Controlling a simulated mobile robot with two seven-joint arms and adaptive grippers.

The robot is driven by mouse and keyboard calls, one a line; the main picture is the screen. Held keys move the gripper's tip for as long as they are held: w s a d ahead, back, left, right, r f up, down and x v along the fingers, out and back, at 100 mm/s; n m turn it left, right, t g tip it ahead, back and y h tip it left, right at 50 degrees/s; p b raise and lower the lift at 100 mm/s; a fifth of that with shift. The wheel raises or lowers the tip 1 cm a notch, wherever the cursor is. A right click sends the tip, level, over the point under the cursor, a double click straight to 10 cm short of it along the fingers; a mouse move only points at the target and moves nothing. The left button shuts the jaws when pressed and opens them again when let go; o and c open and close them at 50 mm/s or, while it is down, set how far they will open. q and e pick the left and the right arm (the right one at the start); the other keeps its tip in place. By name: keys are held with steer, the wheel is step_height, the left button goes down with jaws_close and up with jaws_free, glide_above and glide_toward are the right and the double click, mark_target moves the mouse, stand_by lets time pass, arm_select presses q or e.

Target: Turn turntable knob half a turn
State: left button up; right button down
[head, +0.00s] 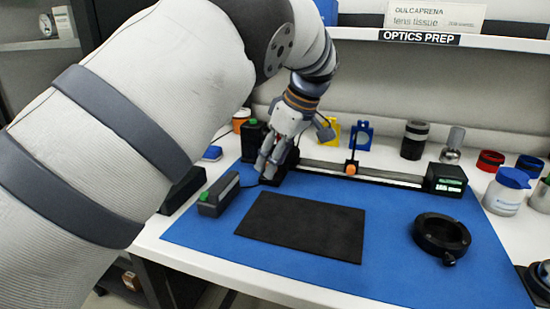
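My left gripper (267,172) comes down from the upper left over the back of the blue mat (400,290). Its fingertips are beside or in front of the dark block at the left end of a rail (375,174). The fingers look close together, but I cannot tell whether they are shut or hold anything. No turntable knob can be made out near the gripper; the hand hides part of that block. A black ring-shaped mount (425,235) with a small black knob (449,259) lies at the mat's right, well apart from the gripper. My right gripper is not in view.
A black plate (300,228) lies mid-mat. A dark box with a green button (218,196) is left of it. The rail carries an orange-knobbed post (351,168) and ends in a display box (445,178). Jars (507,191) stand at right. A shelf (480,42) overhangs the back.

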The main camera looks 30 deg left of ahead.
arm_select(q)
jaws_close()
